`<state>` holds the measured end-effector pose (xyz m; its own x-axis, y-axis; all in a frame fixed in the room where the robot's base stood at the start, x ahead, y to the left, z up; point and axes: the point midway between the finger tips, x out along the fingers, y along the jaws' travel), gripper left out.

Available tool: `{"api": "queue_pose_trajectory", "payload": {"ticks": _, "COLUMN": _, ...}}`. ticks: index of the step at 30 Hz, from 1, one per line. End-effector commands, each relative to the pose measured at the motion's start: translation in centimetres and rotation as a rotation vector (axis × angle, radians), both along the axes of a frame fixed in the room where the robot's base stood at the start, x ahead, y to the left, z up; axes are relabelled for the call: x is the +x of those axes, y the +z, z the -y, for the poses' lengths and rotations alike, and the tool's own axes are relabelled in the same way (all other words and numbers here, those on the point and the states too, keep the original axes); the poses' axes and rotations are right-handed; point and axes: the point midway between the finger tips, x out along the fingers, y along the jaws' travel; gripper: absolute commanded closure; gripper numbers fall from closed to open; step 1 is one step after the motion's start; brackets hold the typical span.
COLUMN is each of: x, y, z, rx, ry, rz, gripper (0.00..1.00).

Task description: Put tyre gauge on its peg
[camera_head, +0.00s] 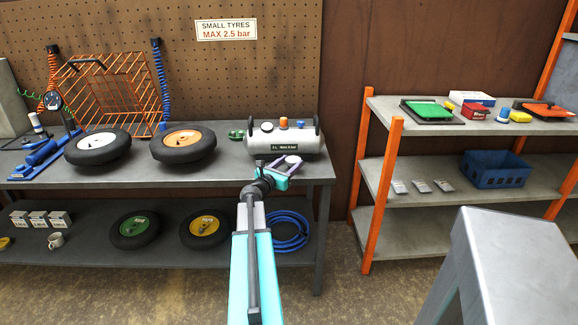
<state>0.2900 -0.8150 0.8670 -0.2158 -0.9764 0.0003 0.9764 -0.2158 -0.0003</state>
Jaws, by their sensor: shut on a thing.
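My gripper (284,169) is over the right part of the workbench, in front of the silver air tank. It is shut on a small pale and purple thing (291,161), which looks like the tyre gauge, though it is too small to be sure. The jaws hide part of it. Its peg cannot be picked out clearly. Dark holders with coiled hoses hang on the pegboard (225,75), an orange coil (52,70) and a blue coil (160,85). A round dial (54,100) shows at the left by the blue foot pump.
The silver tank (283,139) stands just behind my gripper. Two tyres (98,147) and an orange wire cage (108,90) occupy the workbench (225,172). An orange-framed shelf (397,190) is at right, with a grey surface (515,250) nearer.

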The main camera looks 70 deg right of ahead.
Motion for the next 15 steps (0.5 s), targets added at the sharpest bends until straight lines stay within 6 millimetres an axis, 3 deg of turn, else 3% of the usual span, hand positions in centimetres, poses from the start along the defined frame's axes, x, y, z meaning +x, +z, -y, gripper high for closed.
{"api": "queue_pose_trajectory", "payload": {"ticks": 8, "x": -0.02, "y": -0.36, "z": 0.01, "rx": 0.000, "ry": -0.001, "rz": 0.000, "gripper": 0.80}}
{"api": "queue_pose_trajectory", "payload": {"ticks": 9, "x": -0.03, "y": -0.30, "z": 0.00, "rx": 0.000, "ry": 0.000, "rz": 0.000, "gripper": 0.46}}
{"api": "queue_pose_trajectory", "payload": {"ticks": 12, "x": -0.03, "y": -0.29, "z": 0.00, "rx": 0.000, "ry": -0.001, "rz": 0.000, "gripper": 0.32}}
{"api": "queue_pose_trajectory", "payload": {"ticks": 15, "x": -0.04, "y": -0.28, "z": 0.00, "rx": 0.000, "ry": -0.001, "rz": 0.000, "gripper": 0.32}}
